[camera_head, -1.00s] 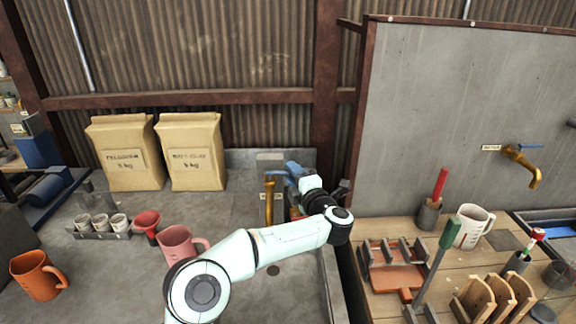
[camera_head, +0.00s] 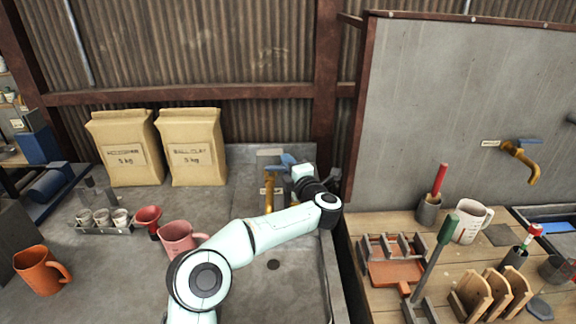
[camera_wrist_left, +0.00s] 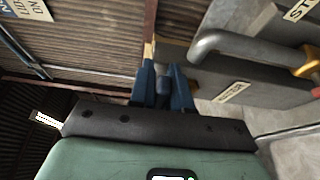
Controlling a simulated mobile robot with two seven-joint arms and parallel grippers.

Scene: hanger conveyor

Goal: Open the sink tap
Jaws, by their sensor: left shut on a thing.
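The sink tap (camera_head: 269,194) is a brass spout on a grey post at the back of the sink, partly behind my left arm. My left gripper (camera_head: 287,163) is at the top of this tap, with its blue fingers close together. In the left wrist view, the fingers (camera_wrist_left: 165,88) are shut on a dark blue piece, which looks like the tap lever (camera_wrist_left: 164,78). Most of the lever is hidden by the fingers. I cannot see water at the spout. My right gripper is not in view.
Two paper bags (camera_head: 190,148) stand left of the sink. A second brass tap (camera_head: 521,162) is on the right wall panel, above a crowded wooden bench.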

